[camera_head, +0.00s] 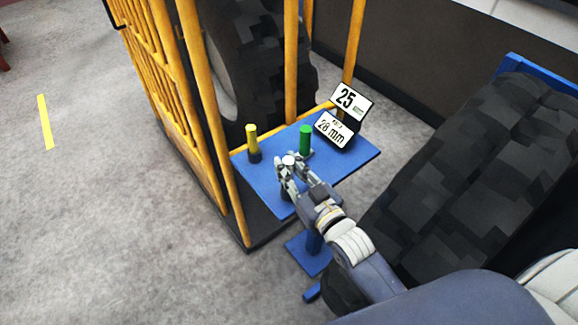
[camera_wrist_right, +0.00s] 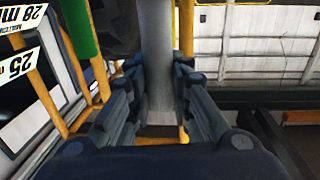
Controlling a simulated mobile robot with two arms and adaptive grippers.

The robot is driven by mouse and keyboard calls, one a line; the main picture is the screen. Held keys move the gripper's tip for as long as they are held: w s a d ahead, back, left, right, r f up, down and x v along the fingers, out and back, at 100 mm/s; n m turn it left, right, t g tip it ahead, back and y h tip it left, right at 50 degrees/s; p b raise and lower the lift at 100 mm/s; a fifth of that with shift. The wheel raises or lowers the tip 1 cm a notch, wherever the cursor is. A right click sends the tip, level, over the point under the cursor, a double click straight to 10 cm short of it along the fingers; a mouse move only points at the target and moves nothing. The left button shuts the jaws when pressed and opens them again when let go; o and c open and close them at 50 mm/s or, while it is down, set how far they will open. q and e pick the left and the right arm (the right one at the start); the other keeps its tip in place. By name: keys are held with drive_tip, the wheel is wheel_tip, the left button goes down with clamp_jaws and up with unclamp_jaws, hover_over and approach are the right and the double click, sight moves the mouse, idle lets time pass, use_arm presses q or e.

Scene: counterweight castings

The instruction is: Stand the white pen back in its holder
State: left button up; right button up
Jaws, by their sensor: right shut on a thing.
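The white pen (camera_head: 289,160) stands about upright between the fingers of my right gripper (camera_head: 288,170), its top showing above them. In the right wrist view the pen (camera_wrist_right: 157,50) is a pale grey-white cylinder held between the two dark fingers (camera_wrist_right: 158,105). The gripper is shut on it over the front part of the blue platform (camera_head: 350,162). A dark shape (camera_head: 286,196) shows just below the gripper; it may be the pen's holder. The fingers hide the pen's lower end, so I cannot tell whether it is in a holder. My left gripper is not in view.
A yellow pen (camera_head: 251,135) stands in a dark holder at left on the platform. A green pen (camera_head: 305,138) stands just behind my gripper.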

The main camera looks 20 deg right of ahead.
drive_tip(key=shift+f+b, duration=0.5)
drive_tip(key=shift+f, duration=0.3)
drive_tip(key=o, duration=0.9)
drive_tip(key=v, duration=1.2)
